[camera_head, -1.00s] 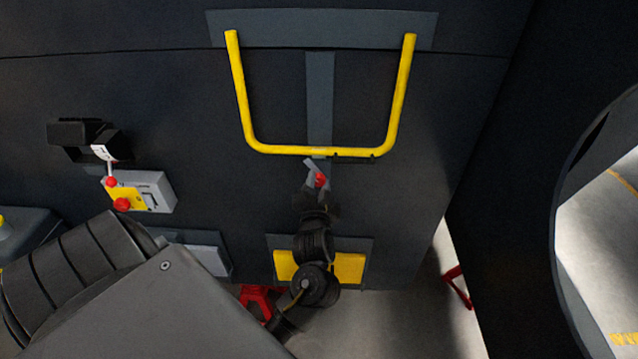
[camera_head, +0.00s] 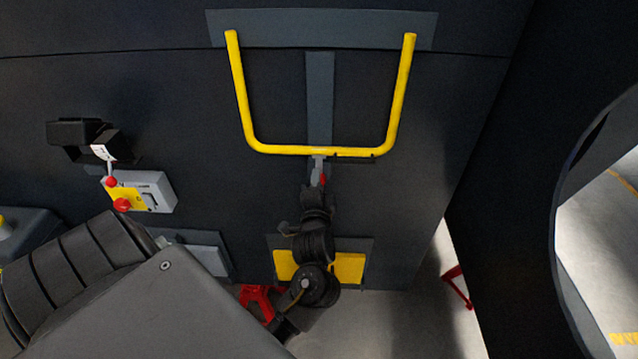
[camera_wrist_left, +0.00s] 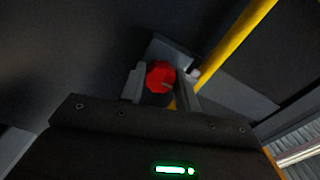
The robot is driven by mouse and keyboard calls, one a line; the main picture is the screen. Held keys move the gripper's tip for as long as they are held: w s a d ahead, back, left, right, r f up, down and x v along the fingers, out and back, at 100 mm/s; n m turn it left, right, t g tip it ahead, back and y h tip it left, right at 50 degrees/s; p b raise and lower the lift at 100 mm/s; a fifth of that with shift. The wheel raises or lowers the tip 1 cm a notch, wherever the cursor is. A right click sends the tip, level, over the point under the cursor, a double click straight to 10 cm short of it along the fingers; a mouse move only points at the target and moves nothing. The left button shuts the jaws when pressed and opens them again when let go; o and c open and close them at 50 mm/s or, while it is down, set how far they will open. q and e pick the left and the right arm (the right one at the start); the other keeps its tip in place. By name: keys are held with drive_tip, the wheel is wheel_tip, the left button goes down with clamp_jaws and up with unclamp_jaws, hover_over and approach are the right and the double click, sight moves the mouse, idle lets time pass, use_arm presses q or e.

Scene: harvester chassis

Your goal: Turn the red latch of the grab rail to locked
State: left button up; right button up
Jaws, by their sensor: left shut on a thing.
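The yellow grab rail (camera_head: 315,151) is a U-shaped bar on the dark chassis wall, and it also shows in the left wrist view (camera_wrist_left: 232,42). The red latch (camera_head: 322,179) sits just under the middle of its bottom bar, mostly hidden by my gripper in the head view. In the left wrist view the red latch (camera_wrist_left: 160,76) is a faceted knob between my two fingers. My left gripper (camera_head: 316,184) reaches up from below and is shut on the latch. My right gripper is not in view.
A grey box (camera_head: 158,190) with a yellow plate and red knobs is on the wall at the left, below a black bracket (camera_head: 80,132). A yellow panel (camera_head: 348,268) is behind my left arm. A large dark curved part stands at the right.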

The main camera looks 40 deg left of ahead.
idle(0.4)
use_arm(q)
drive_tip(key=o, duration=1)
drive_tip(key=shift+d, duration=0.1)
drive_tip(key=shift+c, duration=0.2)
